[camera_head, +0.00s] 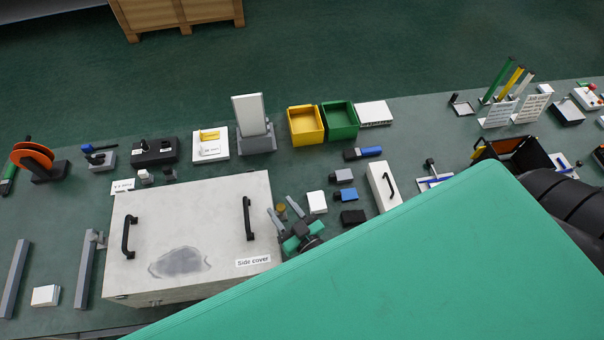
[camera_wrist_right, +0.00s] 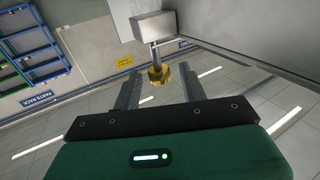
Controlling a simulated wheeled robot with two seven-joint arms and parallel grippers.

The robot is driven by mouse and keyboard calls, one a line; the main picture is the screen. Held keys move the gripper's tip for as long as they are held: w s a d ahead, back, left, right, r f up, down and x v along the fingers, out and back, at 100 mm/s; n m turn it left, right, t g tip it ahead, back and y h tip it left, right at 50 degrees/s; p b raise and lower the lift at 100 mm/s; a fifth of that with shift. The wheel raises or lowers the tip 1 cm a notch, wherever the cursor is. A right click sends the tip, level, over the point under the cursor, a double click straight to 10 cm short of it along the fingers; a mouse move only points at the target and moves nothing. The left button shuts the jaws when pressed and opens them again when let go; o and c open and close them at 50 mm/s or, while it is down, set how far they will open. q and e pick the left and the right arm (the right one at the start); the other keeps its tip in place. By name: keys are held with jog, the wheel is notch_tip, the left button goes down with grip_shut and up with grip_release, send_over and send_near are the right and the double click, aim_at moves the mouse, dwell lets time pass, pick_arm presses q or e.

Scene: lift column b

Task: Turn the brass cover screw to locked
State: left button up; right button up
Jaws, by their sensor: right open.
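The brass cover screw (camera_wrist_right: 159,74) is a round, gold-coloured knob in the right wrist view, just below a pale grey block (camera_wrist_right: 153,25). In the head view it is a small brass spot (camera_head: 282,212) at the right side of the pale box labelled "Side cover" (camera_head: 215,205). My right gripper (camera_head: 280,206) is open. In the right wrist view its two grey fingers (camera_wrist_right: 158,80) stand on either side of the screw, with gaps visible. I cannot tell the screw's locked or unlocked position. My left gripper is not in view.
Black handles (camera_head: 129,236) rise from the box top. A white block (camera_head: 317,202), a blue-and-grey part (camera_head: 346,195) and a black block (camera_head: 353,217) lie close right of my right gripper. Yellow (camera_head: 306,125) and green bins (camera_head: 340,120) stand farther back on the bench.

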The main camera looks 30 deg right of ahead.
jog(key=s+d+b, duration=0.2)
jog(key=s+b, duration=0.2)
jog(key=s, duration=0.8)
jog(key=shift+b, duration=0.35)
jog(key=shift+s, duration=0.1)
